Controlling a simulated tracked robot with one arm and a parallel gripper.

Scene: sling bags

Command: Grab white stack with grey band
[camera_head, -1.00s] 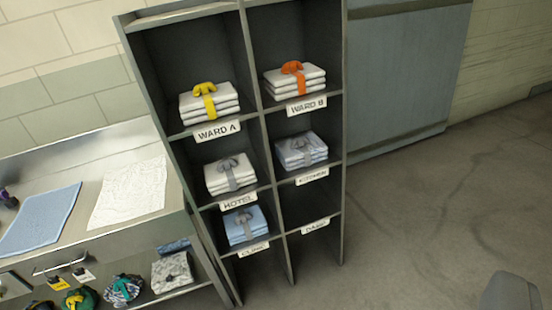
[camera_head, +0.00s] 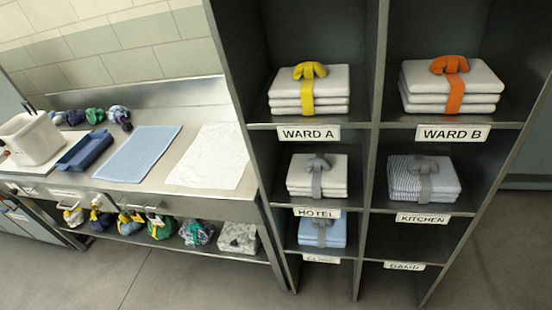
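The white stack with a grey band (camera_head: 298,176) sits in the left column of the shelf unit, in the compartment above the HOTEL label (camera_head: 317,212). It is a folded white pile with a grey knotted band over its front. A striped blue-grey stack, also with a grey band (camera_head: 405,180), sits to its right above the KITCHEN label. A light blue stack with a grey band (camera_head: 335,234) sits one compartment below. My gripper is not visible in this view.
White stacks with yellow (camera_head: 333,88) and orange (camera_head: 480,80) bands sit above, at WARD A and WARD B. Shelf dividers (camera_head: 372,150) separate the compartments. A steel counter (camera_head: 250,198) stands close on the left, with several bundles on its lower shelf. Floor in front is clear.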

